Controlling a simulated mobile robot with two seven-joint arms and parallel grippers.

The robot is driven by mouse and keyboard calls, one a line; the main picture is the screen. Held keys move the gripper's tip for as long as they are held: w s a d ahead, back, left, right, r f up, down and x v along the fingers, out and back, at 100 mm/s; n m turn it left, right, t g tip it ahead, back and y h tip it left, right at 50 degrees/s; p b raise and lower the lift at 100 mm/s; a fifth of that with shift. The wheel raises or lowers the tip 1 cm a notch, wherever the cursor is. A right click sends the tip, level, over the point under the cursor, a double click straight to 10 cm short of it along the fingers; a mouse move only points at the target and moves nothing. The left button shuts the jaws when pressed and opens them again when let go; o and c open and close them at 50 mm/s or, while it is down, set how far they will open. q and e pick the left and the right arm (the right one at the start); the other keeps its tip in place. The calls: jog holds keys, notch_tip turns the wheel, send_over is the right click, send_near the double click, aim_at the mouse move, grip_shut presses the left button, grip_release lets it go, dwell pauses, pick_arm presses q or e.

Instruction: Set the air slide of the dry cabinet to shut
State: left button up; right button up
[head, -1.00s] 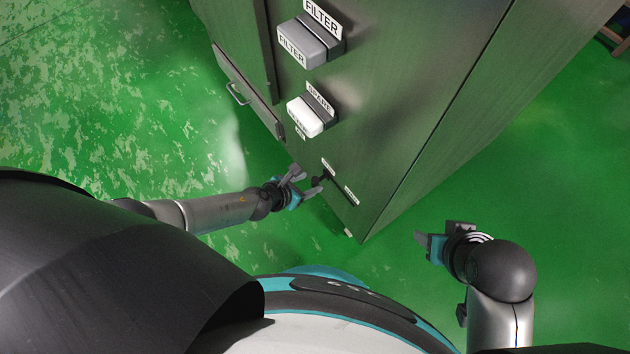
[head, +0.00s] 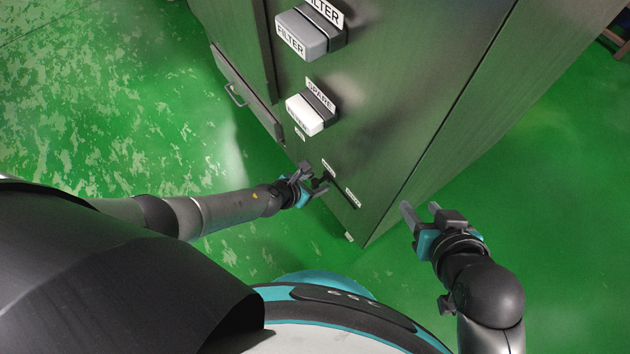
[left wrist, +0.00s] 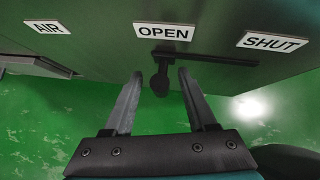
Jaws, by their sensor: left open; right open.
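The dry cabinet (head: 400,110) is a tall dark metal box in the head view. Its air slide (left wrist: 160,78) is a dark knob at the left end of a horizontal slot (left wrist: 215,59), below the OPEN label (left wrist: 164,32). The SHUT label (left wrist: 272,41) is near the slot's right end, and the AIR label (left wrist: 47,28) is at the left. My left gripper (head: 318,180) is open at the slide; in the left wrist view its fingers (left wrist: 160,82) stand either side of the knob. I cannot tell whether they touch it. My right gripper (head: 420,210) is open and empty, right of the cabinet's lower corner.
A grey FILTER block (head: 303,36) and a white SPARE block (head: 306,114) stick out of the cabinet face above the slide. A panel with a handle (head: 238,92) is on the left. Green floor (head: 560,200) lies clear to the right.

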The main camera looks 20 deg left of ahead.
pick_arm(q)
jog(key=shift+c, duration=0.4)
grip_shut()
dwell(1.0)
